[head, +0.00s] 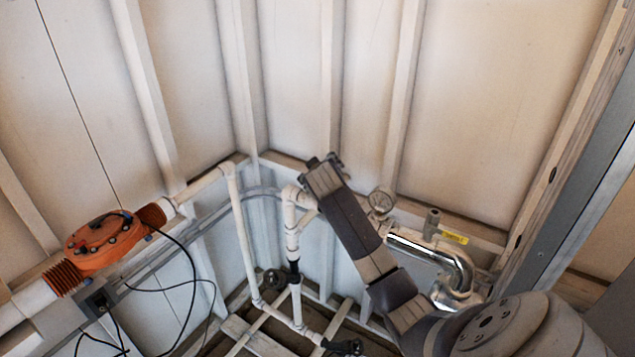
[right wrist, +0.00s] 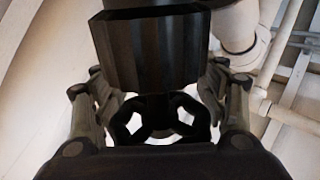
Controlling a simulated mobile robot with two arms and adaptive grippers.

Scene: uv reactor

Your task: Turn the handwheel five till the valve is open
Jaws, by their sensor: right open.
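A black spoked handwheel (right wrist: 158,122) shows in the right wrist view, between the two fingers of my right gripper (right wrist: 150,88). A black ribbed body (right wrist: 152,48) stands above the wheel in that view and hides part of it. The fingers are spread on either side; I cannot tell whether they touch the wheel. In the head view my right arm reaches up and left from the lower right, with its dark end (head: 322,165) near the white pipe top. The handwheel at that end cannot be made out there. My left gripper is not in view.
White pipes (head: 242,235) run along the corner. An orange ribbed unit (head: 103,242) with black cables is at left. A gauge (head: 381,201) and a chrome pipe (head: 420,246) are right of my arm. Dark handwheels (head: 273,279) (head: 345,346) sit lower down.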

